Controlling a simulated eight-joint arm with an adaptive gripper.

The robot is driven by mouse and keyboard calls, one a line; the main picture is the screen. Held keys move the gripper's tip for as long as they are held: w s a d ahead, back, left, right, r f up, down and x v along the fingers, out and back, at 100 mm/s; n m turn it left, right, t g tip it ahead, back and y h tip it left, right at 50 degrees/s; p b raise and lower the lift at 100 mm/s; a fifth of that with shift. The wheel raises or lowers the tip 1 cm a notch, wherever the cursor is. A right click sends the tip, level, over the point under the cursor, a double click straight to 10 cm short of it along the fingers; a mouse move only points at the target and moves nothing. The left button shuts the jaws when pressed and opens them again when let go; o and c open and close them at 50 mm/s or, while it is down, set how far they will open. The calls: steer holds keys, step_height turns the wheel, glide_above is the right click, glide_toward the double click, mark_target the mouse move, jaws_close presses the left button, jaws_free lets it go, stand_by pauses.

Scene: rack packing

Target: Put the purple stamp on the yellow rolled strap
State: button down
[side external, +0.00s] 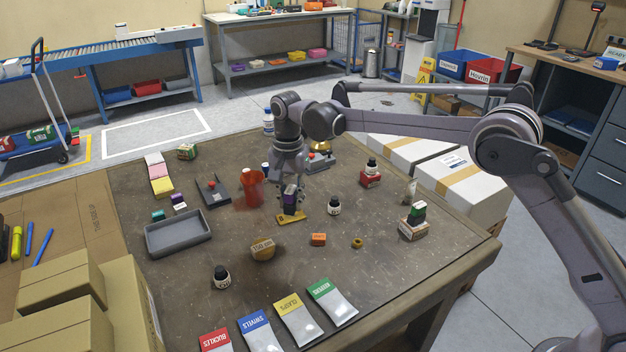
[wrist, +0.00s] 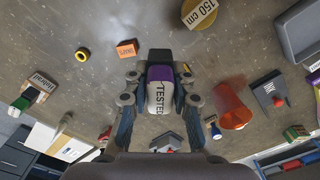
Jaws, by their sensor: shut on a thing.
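The purple stamp (side external: 290,199) has a dark top and hangs from my gripper (side external: 289,184), near the middle of the table. In the wrist view the stamp (wrist: 159,89) sits between the two fingers of my gripper (wrist: 159,104), with a pale face reading TESTED. My gripper is shut on it. A yellow-tan roll marked 150 cm (side external: 262,249), which looks like the rolled strap, rests on the table nearer the camera and left of the stamp. It also shows at the top edge of the wrist view (wrist: 199,14). Nothing is on it.
A flat yellow piece (side external: 291,218) lies just below the stamp; contact is unclear. A red-orange cup (side external: 251,188) stands to the left. A grey tray (side external: 178,233) is at left.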

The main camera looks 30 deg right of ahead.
glide_above(263, 246)
step_height(263, 246, down, 5)
steer(key=shift+f, duration=1.95)
steer(key=c, duration=1.1)
jaws_free()
steer(key=shift+f, duration=0.15)
steer(key=shift+c, duration=0.2)
